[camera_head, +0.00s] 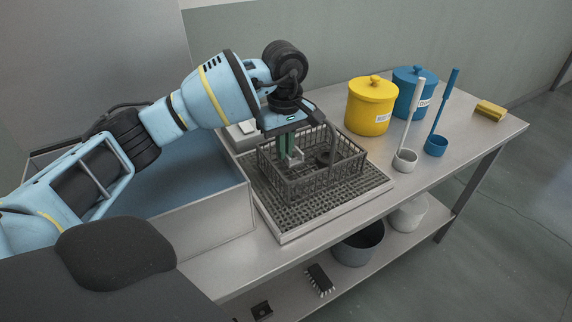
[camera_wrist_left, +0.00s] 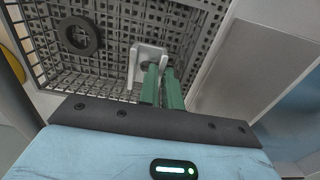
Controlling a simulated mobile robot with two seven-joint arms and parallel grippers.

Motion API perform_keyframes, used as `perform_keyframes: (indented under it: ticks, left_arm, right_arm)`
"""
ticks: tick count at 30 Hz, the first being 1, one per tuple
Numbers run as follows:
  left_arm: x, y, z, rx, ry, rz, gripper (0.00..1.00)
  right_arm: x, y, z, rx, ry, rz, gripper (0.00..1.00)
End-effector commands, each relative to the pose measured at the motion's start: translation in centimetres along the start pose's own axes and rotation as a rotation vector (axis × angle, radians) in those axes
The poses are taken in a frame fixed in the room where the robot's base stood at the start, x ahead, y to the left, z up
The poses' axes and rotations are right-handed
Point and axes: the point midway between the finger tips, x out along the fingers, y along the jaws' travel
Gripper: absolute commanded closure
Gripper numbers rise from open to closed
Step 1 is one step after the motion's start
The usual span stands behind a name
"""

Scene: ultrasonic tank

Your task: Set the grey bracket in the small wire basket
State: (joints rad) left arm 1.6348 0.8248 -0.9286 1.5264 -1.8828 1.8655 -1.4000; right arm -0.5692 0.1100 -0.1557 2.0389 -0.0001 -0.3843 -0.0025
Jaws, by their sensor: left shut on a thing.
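The small wire basket (camera_head: 330,181) is dark grey mesh and stands on a perforated drain tray; its mesh also shows in the left wrist view (camera_wrist_left: 112,62). My left gripper (camera_head: 286,152) reaches down into the basket from above. Its green fingers (camera_wrist_left: 163,76) are shut on the grey bracket (camera_wrist_left: 150,54), a light plate with upturned sides. In the head view the bracket (camera_head: 296,156) is inside the basket's walls, partly hidden by the fingers and wire. I cannot tell whether it touches the basket floor. My right gripper is out of view.
A black ring (camera_wrist_left: 78,36) lies in the basket beside the bracket. The drain tray (camera_head: 292,236) adjoins a metal tank (camera_head: 215,212) on the left.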

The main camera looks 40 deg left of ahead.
Motion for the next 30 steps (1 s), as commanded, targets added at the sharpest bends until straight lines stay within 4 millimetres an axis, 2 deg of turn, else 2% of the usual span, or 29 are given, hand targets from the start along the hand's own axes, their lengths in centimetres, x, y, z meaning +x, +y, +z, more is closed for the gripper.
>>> perform_keyframes:
  ticks: [3,11,18,30]
  left_arm:
    - [1.0,0.0,0.0,0.000,-0.001,0.001,1.00]
    - [1.7,0.0,0.0,0.000,-0.001,0.000,1.00]
    - [4.6,0.0,0.0,0.001,-0.001,0.000,1.00]
    - [5.2,0.0,0.0,0.001,0.000,0.001,1.00]
  right_arm:
    - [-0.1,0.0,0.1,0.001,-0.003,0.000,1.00]
    - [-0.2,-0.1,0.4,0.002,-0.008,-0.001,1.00]
    - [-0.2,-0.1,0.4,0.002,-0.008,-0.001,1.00]
    - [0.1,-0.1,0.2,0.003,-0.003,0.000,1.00]
